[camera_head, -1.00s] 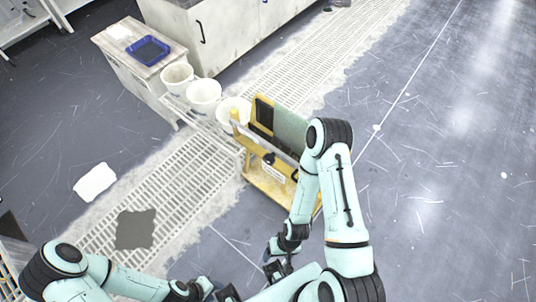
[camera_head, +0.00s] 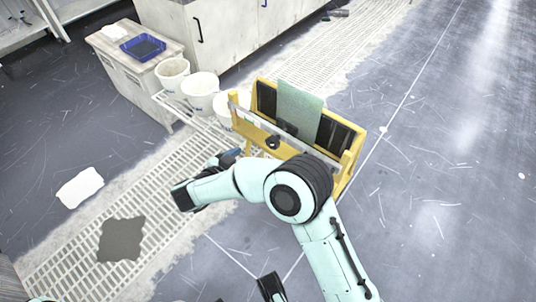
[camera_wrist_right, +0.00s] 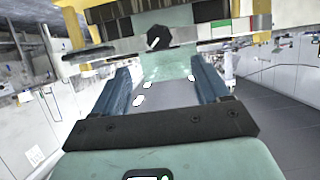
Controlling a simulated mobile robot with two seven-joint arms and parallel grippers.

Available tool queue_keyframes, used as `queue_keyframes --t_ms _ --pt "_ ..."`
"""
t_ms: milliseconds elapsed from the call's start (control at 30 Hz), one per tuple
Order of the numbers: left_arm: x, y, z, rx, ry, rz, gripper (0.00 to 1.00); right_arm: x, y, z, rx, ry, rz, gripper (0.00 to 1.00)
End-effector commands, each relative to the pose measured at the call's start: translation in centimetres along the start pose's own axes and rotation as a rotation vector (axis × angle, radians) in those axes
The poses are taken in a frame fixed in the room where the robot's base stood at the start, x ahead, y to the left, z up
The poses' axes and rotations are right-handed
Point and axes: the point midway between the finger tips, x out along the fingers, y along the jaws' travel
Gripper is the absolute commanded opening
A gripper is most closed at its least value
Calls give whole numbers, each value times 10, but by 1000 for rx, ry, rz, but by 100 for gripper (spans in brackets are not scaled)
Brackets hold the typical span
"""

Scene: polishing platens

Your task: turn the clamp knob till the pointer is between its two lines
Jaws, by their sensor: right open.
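The black clamp knob (camera_head: 273,142) sits on the front bar of the yellow stand (camera_head: 346,158). In the right wrist view, the knob (camera_wrist_right: 157,38) shows a short pale mark, slanted, on its face. A strip with green, white and red patches (camera_wrist_right: 238,23) lies right of it. I cannot make out the pointer or its two lines. My right gripper (camera_wrist_right: 160,66) is open and empty, its blue fingers apart, with the knob just beyond the tips and roughly between them. In the head view the right gripper (camera_head: 229,157) is left of the knob, partly hidden by my arm.
A pale green plate (camera_head: 299,108) stands upright in the yellow stand. White buckets (camera_head: 200,96) stand left of it, and a cabinet with a blue tray (camera_head: 143,47) is behind them. A dark mat (camera_head: 121,239) lies on the grating. Open floor is at right.

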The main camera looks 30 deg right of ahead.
Motion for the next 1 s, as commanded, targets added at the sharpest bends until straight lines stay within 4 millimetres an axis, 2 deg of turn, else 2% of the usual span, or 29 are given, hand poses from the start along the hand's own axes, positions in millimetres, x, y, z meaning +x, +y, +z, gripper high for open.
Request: queue_keyframes --t_ms 167,367,467,700,833,1000 --pt "5 -2 -7 -1 21 -1 43 16 2 -1 1 -1 13 75" --pt "18 -6 -23 -5 69 -5 43 58 3 0 2 0 14 75" --pt "25 -11 -24 -10 70 -12 43 80 3 0 1 0 13 75" --pt "39 -28 -5 -27 7 -41 43 118 2 0 1 -1 10 75" --pt "42 -32 2 -32 -13 -48 43 128 2 -1 1 0 8 75" --pt "43 -33 4 -34 -21 -51 43 132 2 -2 1 0 7 75"
